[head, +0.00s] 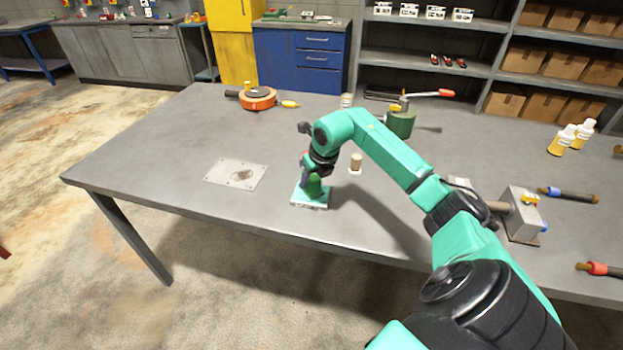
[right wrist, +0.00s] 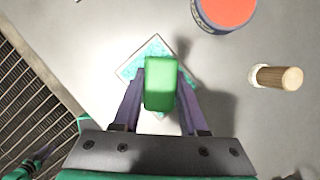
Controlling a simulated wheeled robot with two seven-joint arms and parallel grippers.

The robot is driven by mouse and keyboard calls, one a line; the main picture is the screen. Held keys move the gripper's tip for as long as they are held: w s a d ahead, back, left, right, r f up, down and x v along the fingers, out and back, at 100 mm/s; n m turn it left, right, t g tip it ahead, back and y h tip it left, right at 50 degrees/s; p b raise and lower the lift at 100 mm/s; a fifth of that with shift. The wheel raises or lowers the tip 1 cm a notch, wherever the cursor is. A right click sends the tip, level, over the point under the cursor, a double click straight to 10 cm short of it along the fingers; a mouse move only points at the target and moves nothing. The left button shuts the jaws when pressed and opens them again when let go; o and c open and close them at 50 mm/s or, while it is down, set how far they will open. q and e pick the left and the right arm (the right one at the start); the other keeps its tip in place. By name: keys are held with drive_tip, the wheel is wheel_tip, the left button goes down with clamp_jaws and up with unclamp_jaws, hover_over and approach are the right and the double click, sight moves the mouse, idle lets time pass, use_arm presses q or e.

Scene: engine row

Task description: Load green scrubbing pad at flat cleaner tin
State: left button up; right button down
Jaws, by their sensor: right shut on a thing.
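My right gripper (right wrist: 160,85) is shut on a green scrubbing pad (right wrist: 160,84), a block with rounded edges, seen between the two purple fingers. The pad also shows below the gripper in the head view (head: 314,187). It is over a pale-rimmed teal square (head: 311,201), which also shows beneath it in the right wrist view (right wrist: 153,46). I cannot tell whether they touch. A round tin (right wrist: 222,12) with a red-orange top and blue-grey rim, perhaps the flat cleaner tin, is cut off at the top of the right wrist view. My left gripper is not in view.
A small wooden cylinder (head: 356,162) stands right of the gripper. A pale flat plate (head: 236,173) lies to the left. An orange round tool (head: 258,97) and a green can (head: 401,122) stand farther back. A grey metal fixture (head: 521,214) is at right. The table's left part is clear.

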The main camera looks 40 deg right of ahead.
drive_tip(key=shift+s+f+b, duration=0.1)
drive_tip(key=shift+f+b, duration=0.3)
drive_tip(key=shift+f, duration=0.05)
idle(1.3)
drive_tip(key=shift+r, duration=0.1)
wheel_tip(320, 180, up, 7)
drive_tip(key=p, duration=0.5)
idle(0.7)
